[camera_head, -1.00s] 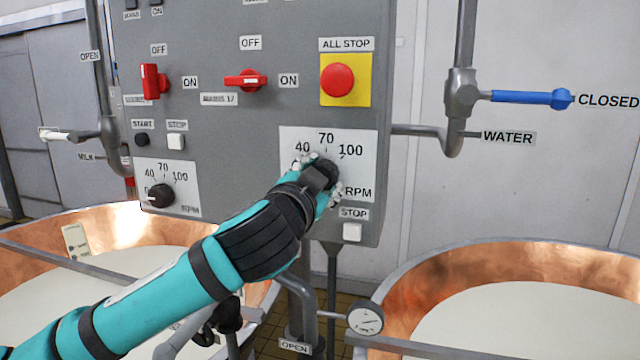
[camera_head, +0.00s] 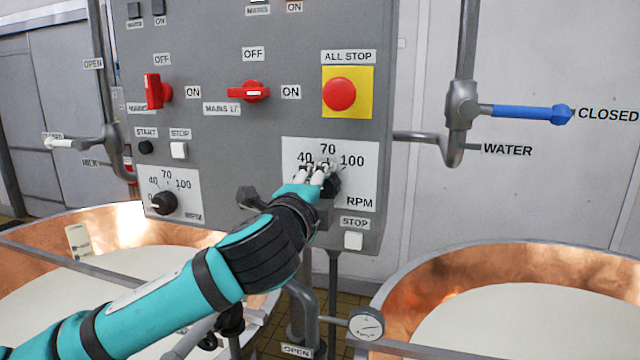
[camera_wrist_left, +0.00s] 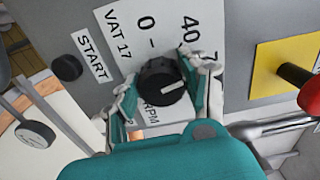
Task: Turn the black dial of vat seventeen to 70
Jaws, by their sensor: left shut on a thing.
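The black dial of vat 17 (camera_head: 331,186) is on a white scale plate (camera_head: 361,178) marked 40, 70, 100 and RPM. My left gripper (camera_head: 318,174) is shut on this dial and hides its left part in the head view. In the left wrist view, the dial (camera_wrist_left: 161,84) sits between the two fingers, and a plate with VAT 17 (camera_wrist_left: 121,30), 0 and 40 shows beside it. The dial's pale pointer line points right there, toward the right finger. That finger partly covers the scale near the 70, so the exact reading cannot be told. My right gripper is out of view.
A red ALL STOP button (camera_head: 339,93) is above the dial and a white STOP button (camera_head: 353,240) below. A second black dial (camera_head: 164,202) is at the left. A black START button (camera_wrist_left: 67,67) is beside the left finger. Copper vats (camera_head: 420,297) stand below.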

